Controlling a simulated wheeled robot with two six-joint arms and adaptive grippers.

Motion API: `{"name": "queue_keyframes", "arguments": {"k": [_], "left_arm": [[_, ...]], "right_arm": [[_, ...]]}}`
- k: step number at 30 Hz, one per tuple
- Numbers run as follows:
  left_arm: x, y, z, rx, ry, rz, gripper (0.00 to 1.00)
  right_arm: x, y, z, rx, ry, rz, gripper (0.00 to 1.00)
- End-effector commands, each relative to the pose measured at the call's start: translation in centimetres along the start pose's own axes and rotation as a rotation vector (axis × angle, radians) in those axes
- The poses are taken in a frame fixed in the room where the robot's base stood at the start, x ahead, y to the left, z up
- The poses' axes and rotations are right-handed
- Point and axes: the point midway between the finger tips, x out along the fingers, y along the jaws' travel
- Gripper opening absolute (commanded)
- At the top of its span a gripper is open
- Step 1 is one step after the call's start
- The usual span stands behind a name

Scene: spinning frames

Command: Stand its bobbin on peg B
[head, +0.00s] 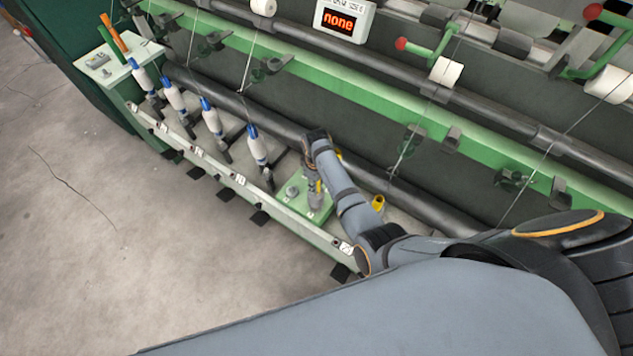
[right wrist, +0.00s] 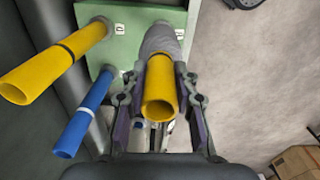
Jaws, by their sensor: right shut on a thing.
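My right gripper (right wrist: 160,102) is shut on a yellow bobbin tube (right wrist: 160,88) with grey yarn (right wrist: 160,42) wound on its far part. The bobbin's far end is over the edge of a green plate (right wrist: 150,18); I cannot tell whether it touches or sits on a peg. In the head view the right gripper (head: 316,183) is over the green plate (head: 300,207), beside a grey peg (head: 292,191). A yellow tube (right wrist: 50,62) with a dark band and a blue tube (right wrist: 88,112) stand left of the held bobbin.
A row of white bobbins with blue tops (head: 211,118) stands along the green frame's rail. A display (head: 343,20) reads "none". Rollers and thin yarns cross above the rail. A side table (head: 118,65) stands at the far left. The concrete floor (head: 90,230) is open.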

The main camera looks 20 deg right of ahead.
Motion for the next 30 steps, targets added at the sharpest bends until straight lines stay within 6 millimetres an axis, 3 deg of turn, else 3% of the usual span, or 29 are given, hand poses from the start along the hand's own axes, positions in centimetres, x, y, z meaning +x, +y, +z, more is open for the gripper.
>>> {"name": "queue_keyframes", "arguments": {"k": [27, 28, 30], "left_arm": [[-0.12, -0.02, -0.21, 0.0, 0.003, 0.0, 0.0], [-0.12, -0.02, -0.21, 0.0, 0.003, 0.0, 0.0], [-0.12, -0.02, -0.21, 0.0, 0.003, 0.0, 0.0]], "right_arm": [[0.63, -0.01, 0.03, 0.0, 0.001, 0.001, 0.0], [0.63, -0.01, 0.03, 0.0, 0.001, 0.001, 0.32], [0.63, -0.02, 0.04, 0.0, 0.0, 0.001, 0.41]]}}
